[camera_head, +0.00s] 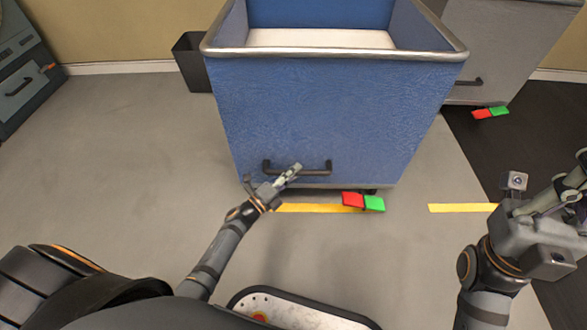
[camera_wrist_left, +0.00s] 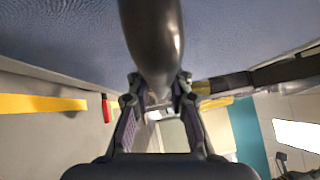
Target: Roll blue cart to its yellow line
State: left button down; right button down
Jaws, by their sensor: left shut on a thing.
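The blue cart (camera_head: 330,120) stands upright in the middle of the head view, with a metal rim and a dark front handle (camera_head: 325,168). My left gripper (camera_head: 292,171) is shut on this handle, left of its middle. In the left wrist view the dark bar (camera_wrist_left: 152,35) runs between the fingers (camera_wrist_left: 158,88), with the blue cart wall (camera_wrist_left: 60,40) behind. A yellow line (camera_head: 312,208) lies on the floor at the cart's front bottom edge; another yellow piece (camera_head: 462,208) lies to the right. My right gripper (camera_head: 570,198) is empty-looking at the right edge; its fingers are partly cut off.
Red (camera_head: 353,200) and green (camera_head: 374,203) pedals stick out under the cart's front. A grey cart (camera_head: 500,50) with similar pedals stands behind right, beside a dark floor strip (camera_head: 535,125). A dark bin (camera_head: 192,62) stands behind left. The floor at left is clear.

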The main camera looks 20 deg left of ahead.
pick_arm(q)
jog(key=shift+s+d, duration=0.1)
jog(key=shift+s, duration=0.15)
jog(key=c, duration=1.2)
grip_release()
jog(key=v, duration=1.2)
